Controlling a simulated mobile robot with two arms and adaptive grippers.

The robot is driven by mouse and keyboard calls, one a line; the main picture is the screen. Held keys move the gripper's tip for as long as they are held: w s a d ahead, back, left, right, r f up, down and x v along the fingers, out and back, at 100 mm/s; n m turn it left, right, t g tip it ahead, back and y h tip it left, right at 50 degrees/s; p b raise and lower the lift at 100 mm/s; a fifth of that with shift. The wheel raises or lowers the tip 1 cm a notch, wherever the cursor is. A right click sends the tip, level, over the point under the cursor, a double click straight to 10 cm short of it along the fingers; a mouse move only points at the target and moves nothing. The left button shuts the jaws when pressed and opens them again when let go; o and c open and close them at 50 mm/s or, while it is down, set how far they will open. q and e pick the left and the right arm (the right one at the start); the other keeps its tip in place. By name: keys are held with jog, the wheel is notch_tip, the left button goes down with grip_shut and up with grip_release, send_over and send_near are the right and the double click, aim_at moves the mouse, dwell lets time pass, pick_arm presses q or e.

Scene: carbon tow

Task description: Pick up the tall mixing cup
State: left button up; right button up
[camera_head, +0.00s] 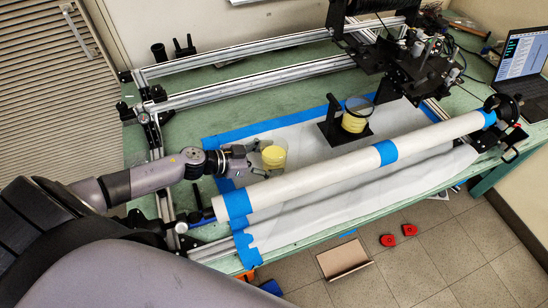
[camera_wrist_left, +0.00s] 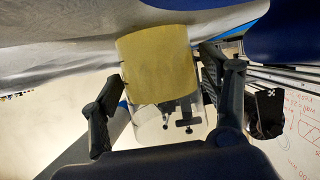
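A clear cup with yellow contents (camera_head: 273,154) stands at the left part of the white sheet on the table, near the white roll. It looks upright. My left gripper (camera_head: 259,159) reaches it from the left, with one finger on the far side and one on the near side. In the left wrist view, the cup (camera_wrist_left: 160,70) lies between the two fingers (camera_wrist_left: 158,85), with its yellow part away from the palm. The fingers look spread, close to the cup's sides; whether they touch it is hard to tell. My right gripper is not in view.
The white roll with blue tape (camera_head: 335,170) runs along the table's front, close to my left gripper. A black stand (camera_head: 325,135) holding another yellow item (camera_head: 354,121) is to the right. Metal rails (camera_head: 245,80) run behind. A laptop (camera_head: 525,60) is at the far right.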

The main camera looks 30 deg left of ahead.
pick_arm(q)
jog(key=c, duration=1.1)
jog(key=shift+r, duration=0.1)
